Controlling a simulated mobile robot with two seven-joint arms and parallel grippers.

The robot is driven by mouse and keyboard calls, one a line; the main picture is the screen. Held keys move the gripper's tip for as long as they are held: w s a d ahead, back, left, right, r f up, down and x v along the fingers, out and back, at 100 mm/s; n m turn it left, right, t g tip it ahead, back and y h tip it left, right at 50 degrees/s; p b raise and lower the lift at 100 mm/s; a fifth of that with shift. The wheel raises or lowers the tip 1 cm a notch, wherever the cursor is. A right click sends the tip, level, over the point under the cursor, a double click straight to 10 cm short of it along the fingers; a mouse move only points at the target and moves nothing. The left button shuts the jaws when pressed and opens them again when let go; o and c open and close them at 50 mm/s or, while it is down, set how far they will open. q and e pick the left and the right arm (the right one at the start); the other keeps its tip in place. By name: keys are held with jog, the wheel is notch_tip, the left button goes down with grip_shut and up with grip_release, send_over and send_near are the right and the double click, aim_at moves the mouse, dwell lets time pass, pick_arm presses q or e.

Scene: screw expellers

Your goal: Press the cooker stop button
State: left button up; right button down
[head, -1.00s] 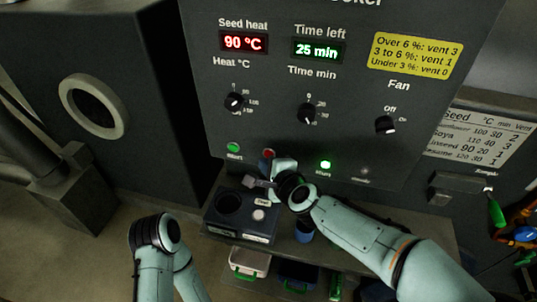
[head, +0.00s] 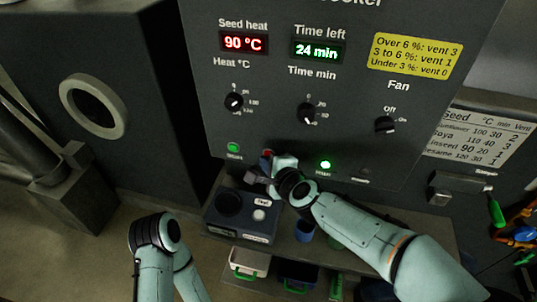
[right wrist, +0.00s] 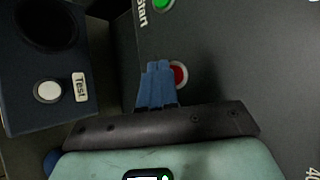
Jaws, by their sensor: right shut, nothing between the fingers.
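The cooker panel (head: 300,100) is dark grey, with a red stop button (head: 267,154) low on it, partly hidden by my right gripper in the head view. In the right wrist view the red button (right wrist: 179,75) sits in a pale ring just right of the fingertips. My right gripper (right wrist: 157,70) is shut and empty, its blue fingers at the button's edge; whether they touch it I cannot tell. A green start button (head: 233,148) is to the left. A green lamp (head: 326,164) is lit. The displays read 90 °C (head: 243,43) and 24 min (head: 317,50). My left gripper is out of view.
A dark tester box (head: 240,217) with a round opening and a white Test button (head: 259,215) stands on the shelf below the panel. Small bins (head: 248,263) sit under it. A blue cup (head: 304,230) stands near my right forearm.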

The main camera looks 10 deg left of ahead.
jog(key=shift+w, duration=0.45)
dwell(0.4)
dwell(0.3)
jog(key=shift+s, duration=0.85)
jog(key=s, duration=0.5)
jog(key=shift+a, duration=0.1)
dwell(0.7)
